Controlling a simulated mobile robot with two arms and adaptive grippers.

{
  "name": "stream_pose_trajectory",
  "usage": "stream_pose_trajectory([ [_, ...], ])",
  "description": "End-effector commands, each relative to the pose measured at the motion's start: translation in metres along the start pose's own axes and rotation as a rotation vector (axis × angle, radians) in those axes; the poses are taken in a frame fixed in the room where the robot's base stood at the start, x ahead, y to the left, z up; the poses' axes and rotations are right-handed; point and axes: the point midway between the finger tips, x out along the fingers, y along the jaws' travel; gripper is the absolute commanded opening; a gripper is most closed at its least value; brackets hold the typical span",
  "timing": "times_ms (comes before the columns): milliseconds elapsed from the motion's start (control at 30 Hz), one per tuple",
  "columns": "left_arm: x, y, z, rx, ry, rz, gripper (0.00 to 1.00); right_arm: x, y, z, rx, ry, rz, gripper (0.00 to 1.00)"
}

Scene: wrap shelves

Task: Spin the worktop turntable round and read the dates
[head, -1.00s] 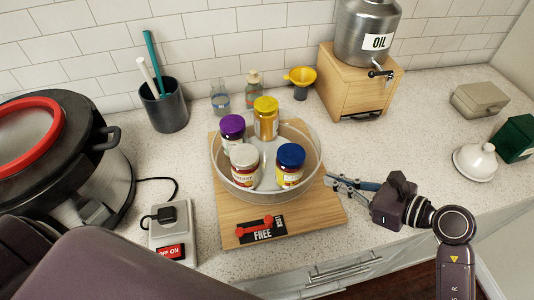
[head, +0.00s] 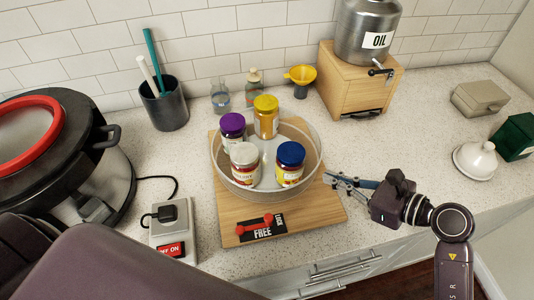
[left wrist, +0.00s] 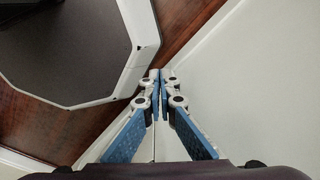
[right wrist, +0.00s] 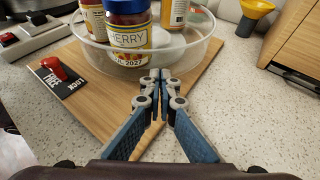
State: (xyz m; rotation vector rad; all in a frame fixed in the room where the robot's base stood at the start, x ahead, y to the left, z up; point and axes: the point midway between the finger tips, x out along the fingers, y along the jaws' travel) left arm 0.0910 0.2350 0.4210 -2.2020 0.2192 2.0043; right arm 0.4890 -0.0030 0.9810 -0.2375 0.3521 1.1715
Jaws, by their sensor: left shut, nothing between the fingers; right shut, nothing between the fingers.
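The turntable (head: 223,180) is a clear, round, rimmed tray on a wooden board (head: 231,210). It carries a purple-lidded jar (head: 232,126), a yellow-lidded jar (head: 266,117), a white-lidded jar (head: 244,165) and a blue-lidded jar (head: 290,163). In the right wrist view the blue-lidded jar (right wrist: 128,38) reads "CHERRY", with a date ending in 2027. My right gripper (head: 328,177) is shut and empty at the tray's right rim; I cannot tell whether it touches. It also shows in the right wrist view (right wrist: 160,76). My left gripper (left wrist: 160,76) is shut and empty, away from the worktop.
A red lever (head: 254,225) sits on a FREE/LOCK plate at the board's front. A switch box (head: 171,225) and a large pot (head: 90,160) stand left. A utensil cup (head: 165,108), yellow funnel (head: 300,76) and oil can on a wooden box (head: 350,85) stand behind.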

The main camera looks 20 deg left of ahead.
Motion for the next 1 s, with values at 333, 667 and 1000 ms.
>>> stream_pose_trajectory([
  [333,0.0,0.0,0.0,0.001,-0.001,0.0,0.0,0.0,0.0,0.0,0.0,0.0,0.0,0.0],
  [667,0.0,0.0,0.001,0.002,-0.002,0.001,0.0,0.006,0.001,0.002,0.0,0.001,0.001,0.0],
  [1000,0.0,0.001,0.001,0.002,-0.002,0.001,0.0,0.013,0.003,0.006,0.0,0.0,0.0,0.0],
])
